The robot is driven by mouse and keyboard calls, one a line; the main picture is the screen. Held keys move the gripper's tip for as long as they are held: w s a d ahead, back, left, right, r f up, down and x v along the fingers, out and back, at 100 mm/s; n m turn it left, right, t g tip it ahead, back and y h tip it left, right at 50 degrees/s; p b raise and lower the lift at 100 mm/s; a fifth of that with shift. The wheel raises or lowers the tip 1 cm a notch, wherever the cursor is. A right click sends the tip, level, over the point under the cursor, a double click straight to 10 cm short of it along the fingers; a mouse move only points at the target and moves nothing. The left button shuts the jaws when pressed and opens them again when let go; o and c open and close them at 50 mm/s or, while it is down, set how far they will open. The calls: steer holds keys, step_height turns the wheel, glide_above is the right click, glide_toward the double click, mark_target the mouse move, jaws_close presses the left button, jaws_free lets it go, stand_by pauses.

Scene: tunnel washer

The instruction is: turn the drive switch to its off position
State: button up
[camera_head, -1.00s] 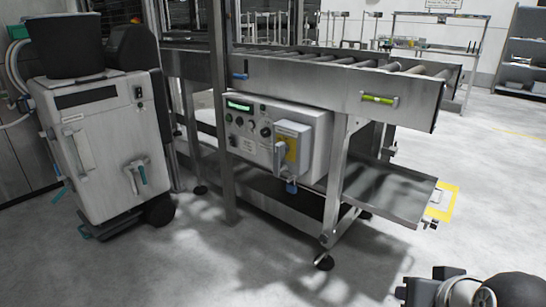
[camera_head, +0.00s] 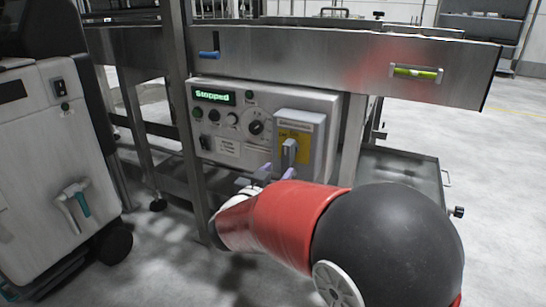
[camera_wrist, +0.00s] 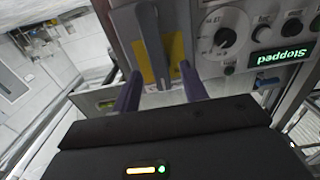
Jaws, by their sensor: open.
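The control panel (camera_head: 228,155) hangs under the roller conveyor, and its green display (camera_head: 214,96) reads "Stopped". On its right side is a grey box with a yellow plate (camera_head: 303,137) and a grey lever handle (camera_head: 289,153), which looks upright and appears to be the drive switch. My gripper (camera_head: 277,171) is open, its purple fingers just below and in front of the handle. In the wrist view the handle (camera_wrist: 152,45) runs down between the two spread fingers of my gripper (camera_wrist: 160,70). I cannot tell whether they touch it.
A round dial (camera_head: 256,127) and several small knobs and buttons sit left of the switch box. A steel post (camera_head: 178,60) stands left of the panel, and a conveyor leg (camera_head: 352,140) stands right of it. A grey machine (camera_head: 45,150) stands at the left.

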mark_target(285, 163)
steer(key=x, duration=0.7)
steer(key=shift+w+d, duration=0.2)
jaws_close()
